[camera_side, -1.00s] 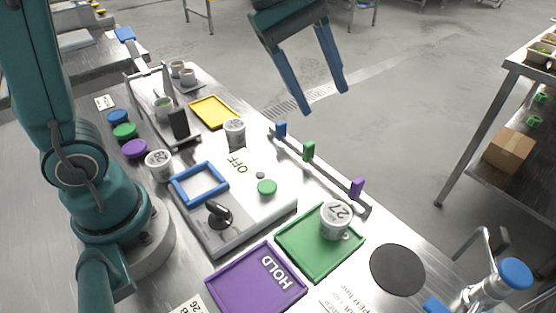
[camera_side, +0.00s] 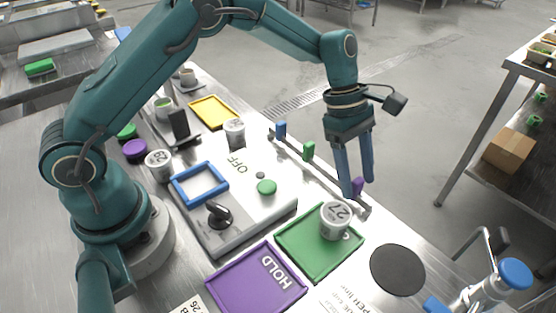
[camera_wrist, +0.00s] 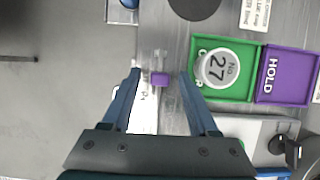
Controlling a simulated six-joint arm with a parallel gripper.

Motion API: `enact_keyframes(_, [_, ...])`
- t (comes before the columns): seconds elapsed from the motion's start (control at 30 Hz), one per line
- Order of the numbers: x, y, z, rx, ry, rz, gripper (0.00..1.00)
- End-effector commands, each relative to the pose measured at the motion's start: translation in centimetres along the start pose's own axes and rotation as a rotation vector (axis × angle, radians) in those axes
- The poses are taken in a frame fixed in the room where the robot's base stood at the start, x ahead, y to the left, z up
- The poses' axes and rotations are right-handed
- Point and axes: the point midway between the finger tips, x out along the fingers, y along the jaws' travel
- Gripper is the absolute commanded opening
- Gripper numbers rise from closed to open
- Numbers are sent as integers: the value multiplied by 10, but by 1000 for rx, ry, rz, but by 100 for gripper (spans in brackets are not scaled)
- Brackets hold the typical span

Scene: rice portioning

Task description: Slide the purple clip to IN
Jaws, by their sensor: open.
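The purple clip (camera_side: 357,185) sits near the front end of the metal rail (camera_side: 322,171) at the table's right edge. My gripper (camera_side: 359,187) is open and points down at the clip, with blue fingers. Part of the clip is hidden behind a finger in the side view. I cannot read an IN mark; small lettering beside the rail is partly hidden in the wrist view.
A green clip (camera_side: 308,151) and a blue clip (camera_side: 281,129) stand farther back on the rail. A cup marked 27 (camera_side: 335,220) stands on the green tray (camera_side: 300,258), close to my gripper. The purple HOLD tray (camera_side: 240,292) and a black disc (camera_side: 397,270) lie nearby.

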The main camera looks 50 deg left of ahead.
Motion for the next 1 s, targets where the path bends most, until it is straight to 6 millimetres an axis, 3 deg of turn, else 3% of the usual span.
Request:
enact_keyframes(0.13, [12, -1, 0, 0, 1, -2, 60])
enact_keyframes(0.4, [14, 0, 0, 0, 1, 1, 60])
enact_keyframes(0.43, [14, 0, 0, 0, 1, 1, 56])
enact_keyframes(0.57, [14, 0, 0, 0, 1, 1, 6])
enact_keyframes(0.6, [14, 0, 0, 0, 1, 0, 0])
enact_keyframes(1.0, [14, -1, 0, 1, 1, -1, 0])
